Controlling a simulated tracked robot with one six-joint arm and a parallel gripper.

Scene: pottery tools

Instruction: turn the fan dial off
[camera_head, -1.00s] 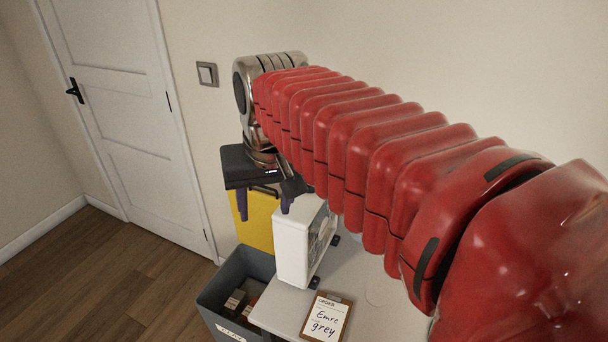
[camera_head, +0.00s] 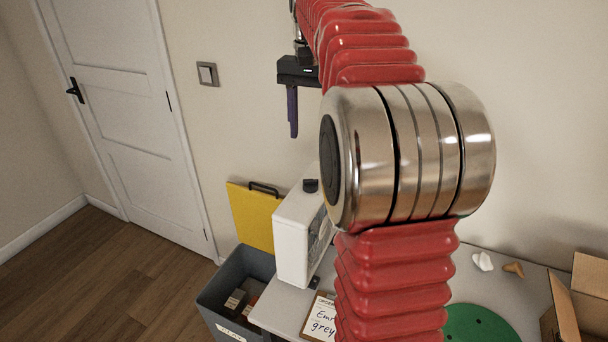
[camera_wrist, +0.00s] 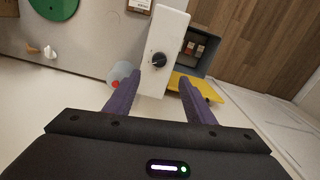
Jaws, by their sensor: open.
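The fan is a white box (camera_head: 292,242) standing on the grey table; its top face shows in the wrist view (camera_wrist: 160,25). A black dial (camera_head: 310,186) sits on top of it, seen from above in the wrist view (camera_wrist: 158,60). The dial has a pale mark, but I cannot read its setting. My gripper (camera_head: 292,134) points down with purple fingers, above the fan and apart from it. In the wrist view my gripper (camera_wrist: 161,80) is open and empty, with the dial appearing just beyond and between the fingertips.
A yellow panel (camera_head: 252,215) with a black handle stands behind a grey bin (camera_head: 222,292) holding small boxes. An order card (camera_head: 320,318) lies before the fan. A green disc (camera_head: 478,328), white and tan lumps (camera_head: 482,261) and a cardboard box (camera_head: 563,312) are at right.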

